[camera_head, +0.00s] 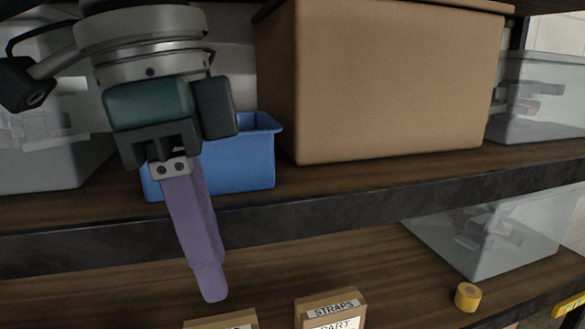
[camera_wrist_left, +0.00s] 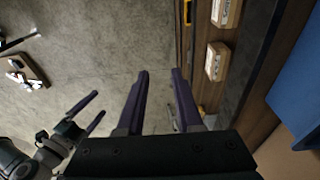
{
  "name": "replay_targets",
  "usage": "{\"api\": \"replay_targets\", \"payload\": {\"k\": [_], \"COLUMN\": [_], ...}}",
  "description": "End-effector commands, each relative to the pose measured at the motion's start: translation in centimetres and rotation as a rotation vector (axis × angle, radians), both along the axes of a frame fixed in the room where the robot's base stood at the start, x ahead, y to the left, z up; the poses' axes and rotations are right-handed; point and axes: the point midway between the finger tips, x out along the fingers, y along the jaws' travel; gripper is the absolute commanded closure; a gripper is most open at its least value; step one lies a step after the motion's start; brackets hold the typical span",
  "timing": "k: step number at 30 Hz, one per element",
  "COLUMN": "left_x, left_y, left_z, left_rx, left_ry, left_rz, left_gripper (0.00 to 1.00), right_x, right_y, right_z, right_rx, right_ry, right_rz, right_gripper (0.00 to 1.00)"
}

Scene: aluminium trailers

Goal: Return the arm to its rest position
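My left gripper (camera_head: 212,292) hangs in front of the shelves in the head view, its purple fingers pointing down past the shelf edge. The fingers overlap there. In the left wrist view the two fingers (camera_wrist_left: 160,78) stand apart with nothing between them. My right gripper (camera_wrist_left: 100,102) shows at the lower left of the left wrist view, its two thin fingers apart and empty. Most of my right arm is out of view.
A blue bin (camera_head: 255,165) stands right behind my left gripper, beside a large cardboard box (camera_head: 390,80). Clear bins (camera_head: 545,95) flank them. Below are a small straps box (camera_head: 331,308) and a yellow roll (camera_head: 467,297). The grey floor (camera_wrist_left: 110,40) is open.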

Motion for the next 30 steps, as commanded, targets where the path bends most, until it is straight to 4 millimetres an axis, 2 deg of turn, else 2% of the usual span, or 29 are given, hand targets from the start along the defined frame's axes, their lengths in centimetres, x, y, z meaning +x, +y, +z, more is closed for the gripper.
{"api": "replay_targets", "payload": {"k": [1,7,10,13,17,21,25,28,30], "left_x": [-0.8,-3.8,-5.3,-6.7,-8.9,-11.9,-14.7,-16.2,-16.2], "left_y": [-0.7,-3.4,-3.8,-3.0,-0.3,4.6,8.8,10.9,10.9], "left_z": [-1.2,-5.9,-7.7,-9.5,-11.7,-13.7,-14.6,-14.9,-14.9], "left_rx": [-0.030,-0.190,-0.267,-0.317,-0.327,-0.260,-0.168,-0.112,-0.112], "left_ry": [0.006,-0.009,-0.021,-0.032,-0.056,-0.094,-0.134,-0.158,-0.158], "left_rz": [0.004,0.125,0.249,0.403,0.637,0.884,1.045,1.112,1.112], "left_gripper": [0.65,0.65,0.65,0.65,0.65,0.65,0.65,0.65,0.65], "right_x": [0.0,0.0,0.0,0.0,0.0,0.0,-0.1,-0.1,-0.1], "right_y": [0.0,0.0,-0.1,-0.1,-0.1,-0.1,-0.1,-0.1,-0.1], "right_z": [0.0,0.0,0.0,0.0,0.0,0.0,0.0,0.0,0.0], "right_rx": [0.000,-0.001,-0.002,-0.004,-0.004,-0.004,-0.003,-0.003,-0.003], "right_ry": [0.000,0.000,0.000,0.000,0.000,0.000,0.002,0.002,0.002], "right_rz": [0.000,0.001,0.001,0.002,0.002,0.003,0.003,0.003,0.003], "right_gripper": [0.00,0.00,0.00,0.00,0.00,0.00,0.00,0.00,0.00]}}
